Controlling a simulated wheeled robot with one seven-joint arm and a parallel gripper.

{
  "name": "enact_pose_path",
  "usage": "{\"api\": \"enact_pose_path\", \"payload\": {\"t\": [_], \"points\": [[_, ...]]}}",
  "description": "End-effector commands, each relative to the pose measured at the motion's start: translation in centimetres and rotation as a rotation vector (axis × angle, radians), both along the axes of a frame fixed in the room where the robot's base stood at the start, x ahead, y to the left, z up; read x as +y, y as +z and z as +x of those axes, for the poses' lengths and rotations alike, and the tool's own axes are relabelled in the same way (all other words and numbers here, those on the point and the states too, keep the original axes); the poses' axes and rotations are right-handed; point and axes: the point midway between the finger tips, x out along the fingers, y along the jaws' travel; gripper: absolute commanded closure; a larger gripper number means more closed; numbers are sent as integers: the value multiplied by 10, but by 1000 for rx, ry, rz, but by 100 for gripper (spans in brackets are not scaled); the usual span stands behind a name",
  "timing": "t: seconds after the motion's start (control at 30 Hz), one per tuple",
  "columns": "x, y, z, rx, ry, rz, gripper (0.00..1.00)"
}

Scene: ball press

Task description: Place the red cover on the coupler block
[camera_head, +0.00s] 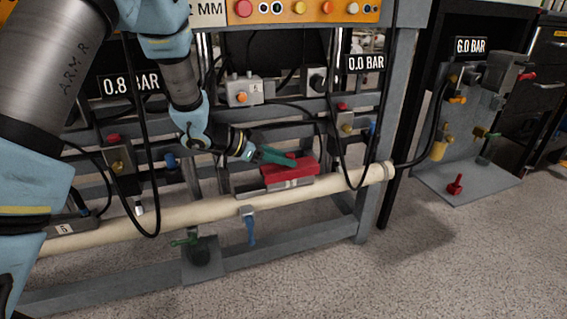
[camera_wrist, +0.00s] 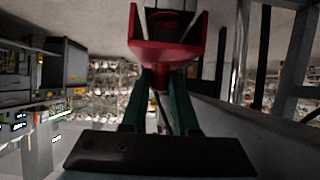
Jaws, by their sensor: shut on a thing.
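The red cover (camera_head: 289,171) is directly over the grey coupler block (camera_head: 276,189), near the right end of the pale pipe. The lower part of the block shows under the cover's edge; I cannot tell whether the cover rests fully on it. My gripper (camera_head: 284,158) reaches in from the left with its green fingers at the cover's top. In the wrist view, the green fingers (camera_wrist: 160,82) close on a narrow red part of the cover (camera_wrist: 165,52). A pale grey surface shows between the cover's two side walls there.
The pale pipe (camera_head: 170,216) runs along the frame's front. A black hose (camera_head: 142,185) hangs at left; another loops right of the cover. A blue-handled valve (camera_head: 250,228) hangs below the pipe. A grey stand (camera_head: 468,178) is at right. The floor in front is clear.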

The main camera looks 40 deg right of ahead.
Motion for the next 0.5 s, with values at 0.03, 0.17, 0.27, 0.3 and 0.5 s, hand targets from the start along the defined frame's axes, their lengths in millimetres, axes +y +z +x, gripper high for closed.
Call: {"api": "enact_pose_path", "payload": {"t": [0.03, 0.17, 0.27, 0.3, 0.5], "points": [[0, 1, 0, 0, 1, -1, 100], [0, 2, 0, 0, 1, -1, 100], [0, 0, 1, 0, 1, 0, 100], [0, -2, 1, 0, 1, 0, 100], [0, -7, 1, 0, 2, -1, 100]]}}
